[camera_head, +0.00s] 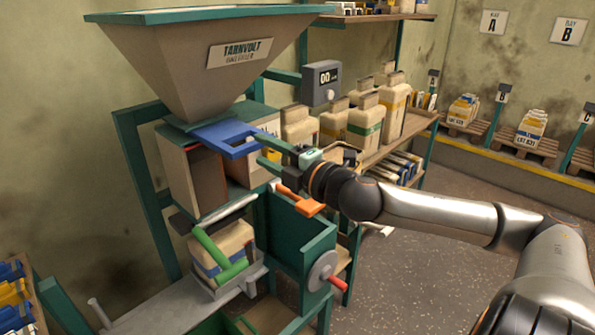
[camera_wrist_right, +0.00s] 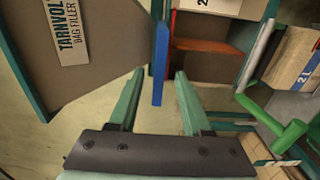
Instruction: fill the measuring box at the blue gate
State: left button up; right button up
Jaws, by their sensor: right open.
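The blue gate (camera_head: 228,138) is a flat plate with a slotted handle, under the hopper (camera_head: 195,65). The measuring box (camera_head: 180,182) is the tan box below it; a reddish-brown area shows in its front opening, and I cannot tell how full it is. My right gripper (camera_head: 260,149) is open at the gate's handle end. In the right wrist view the blue gate (camera_wrist_right: 160,62) appears edge-on between the two green fingers (camera_wrist_right: 158,82), with gaps on both sides. My left gripper is not in view.
An orange handle (camera_head: 300,199) sits just below my right gripper. A green lever (camera_head: 220,257) crosses a bag (camera_head: 232,240) under the box. A display (camera_head: 322,82) reads 00. Filled bags (camera_head: 367,122) crowd the right shelf. A red-handled crank (camera_head: 325,272) is lower right.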

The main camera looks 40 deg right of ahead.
jog(key=shift+s+a+f, duration=0.1)
jog(key=shift+s, duration=0.9)
jog(key=s+p, duration=0.2)
jog(key=s, duration=0.4)
jog(key=shift+s+d, duration=0.2)
jog(key=shift+d, duration=0.15)
